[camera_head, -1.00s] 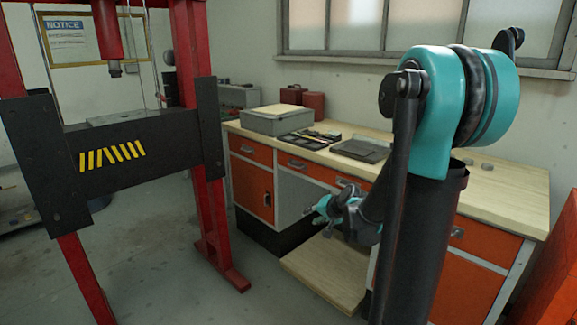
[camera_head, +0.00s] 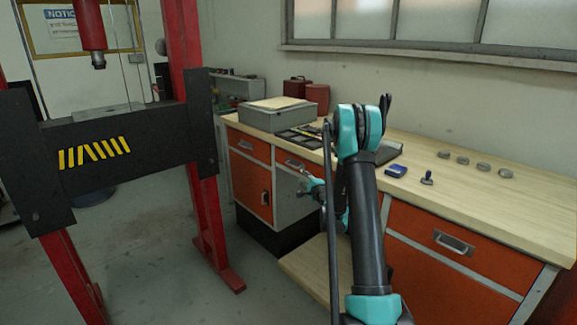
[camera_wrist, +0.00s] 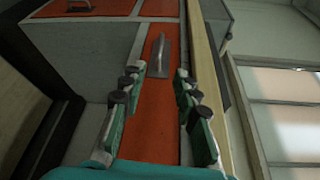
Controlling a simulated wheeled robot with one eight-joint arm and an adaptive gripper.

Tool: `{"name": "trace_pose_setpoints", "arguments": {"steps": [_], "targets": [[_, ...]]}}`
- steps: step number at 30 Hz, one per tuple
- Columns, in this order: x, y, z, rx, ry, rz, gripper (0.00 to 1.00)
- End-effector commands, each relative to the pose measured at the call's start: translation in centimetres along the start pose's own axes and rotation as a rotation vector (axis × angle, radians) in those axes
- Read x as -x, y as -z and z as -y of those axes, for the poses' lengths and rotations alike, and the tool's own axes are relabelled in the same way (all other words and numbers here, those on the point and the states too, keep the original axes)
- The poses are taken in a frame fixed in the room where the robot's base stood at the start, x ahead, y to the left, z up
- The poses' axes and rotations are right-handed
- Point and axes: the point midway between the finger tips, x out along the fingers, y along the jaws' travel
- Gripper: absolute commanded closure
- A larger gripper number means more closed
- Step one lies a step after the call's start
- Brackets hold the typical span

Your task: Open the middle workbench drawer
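The middle drawer (camera_head: 281,157) is an orange front under the worktop, between the left cabinet and the right cabinet. It looks closed, and my arm hides its right part. In the wrist view the drawer front (camera_wrist: 150,130) runs lengthwise, with a grey metal handle (camera_wrist: 160,56) on it. My gripper (camera_wrist: 158,80) is open and empty, with one teal-and-black finger on each side of the drawer front in the picture. The handle shows between and just beyond the fingertips; contact cannot be seen. In the head view my gripper (camera_head: 304,184) is small, in front of the drawer.
The wooden workbench top (camera_head: 460,190) carries a grey case (camera_head: 272,117), a dark tool tray, a blue item (camera_head: 396,171) and several round grey pieces. A low wooden board (camera_head: 312,262) sits below the drawer. A red press frame (camera_head: 208,205) stands at the left.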

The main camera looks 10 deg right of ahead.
Motion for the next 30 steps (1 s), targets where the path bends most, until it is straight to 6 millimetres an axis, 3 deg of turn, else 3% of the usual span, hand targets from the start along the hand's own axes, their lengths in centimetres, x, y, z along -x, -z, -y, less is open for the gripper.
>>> {"name": "trace_pose_setpoints", "arguments": {"steps": [8,24,30], "targets": [[-2.9,0.1,-0.1,-0.004,0.002,-0.001,0.69],[-13.5,0.1,-0.1,-0.003,0.001,-0.001,0.69],[-16.2,0.1,-0.1,-0.004,0.002,-0.001,0.69]]}}
